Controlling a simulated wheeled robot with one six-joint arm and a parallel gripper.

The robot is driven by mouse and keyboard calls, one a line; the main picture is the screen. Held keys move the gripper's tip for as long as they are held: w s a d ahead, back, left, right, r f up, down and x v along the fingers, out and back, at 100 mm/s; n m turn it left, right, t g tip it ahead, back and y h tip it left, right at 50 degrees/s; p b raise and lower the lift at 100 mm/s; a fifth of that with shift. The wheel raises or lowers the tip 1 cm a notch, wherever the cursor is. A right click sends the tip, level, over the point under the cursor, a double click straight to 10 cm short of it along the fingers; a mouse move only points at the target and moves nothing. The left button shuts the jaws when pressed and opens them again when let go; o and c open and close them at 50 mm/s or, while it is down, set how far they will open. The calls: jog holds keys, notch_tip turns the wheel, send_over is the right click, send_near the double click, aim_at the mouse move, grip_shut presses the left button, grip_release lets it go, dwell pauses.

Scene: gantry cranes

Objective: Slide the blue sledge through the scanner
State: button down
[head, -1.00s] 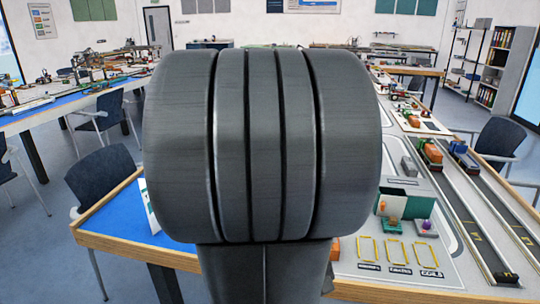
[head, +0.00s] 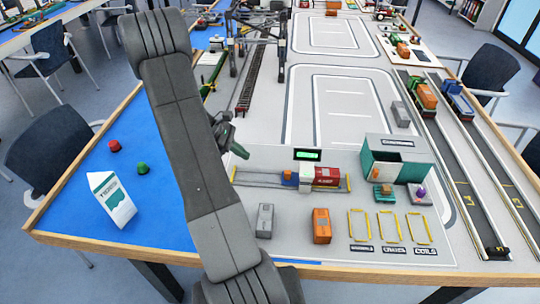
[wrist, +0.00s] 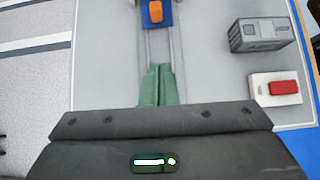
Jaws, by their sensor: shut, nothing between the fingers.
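The blue sledge (head: 290,183) sits on a rail track (head: 258,181) and carries a small orange block (head: 287,175). It stands at the left side of the scanner (head: 305,180), beside a red block (head: 327,176). In the wrist view the sledge (wrist: 166,23) and its orange block (wrist: 155,12) show at the top, cut by the frame edge. My gripper (head: 241,152) hangs near the left end of the track, apart from the sledge. In the wrist view its green fingers (wrist: 157,84) are shut and empty, over the line of the rails.
A green display (head: 307,155) stands behind the scanner. A grey box (head: 265,220) and an orange box (head: 321,226) stand in front of the track. The wrist view also shows a red button (wrist: 284,87) on a white plate. A green-walled bin (head: 412,166) is at right.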

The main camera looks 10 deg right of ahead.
aim_at(284, 176)
jog(key=p+x, duration=0.1)
jog(key=x, duration=0.8)
jog(key=shift+d+f, duration=0.1)
jog(key=shift+d, duration=0.1)
jog(key=d, duration=0.1)
jog(key=s+d+p, duration=0.1)
jog(key=d, duration=0.1)
jog(key=shift+d+f, duration=0.15)
jog(key=shift+f, duration=0.05)
jog(key=shift+s+d, duration=0.1)
jog(key=shift+d, duration=0.3)
jog(key=shift+d+f, duration=0.1)
jog(key=shift+s+d+f, duration=0.1)
jog(key=shift+d, duration=0.2)
jog(key=shift+s+d+b, duration=0.2)
jog(key=shift+d+b, duration=0.4)
jog(key=shift+b, duration=0.15)
jog(key=shift+r, duration=0.25)
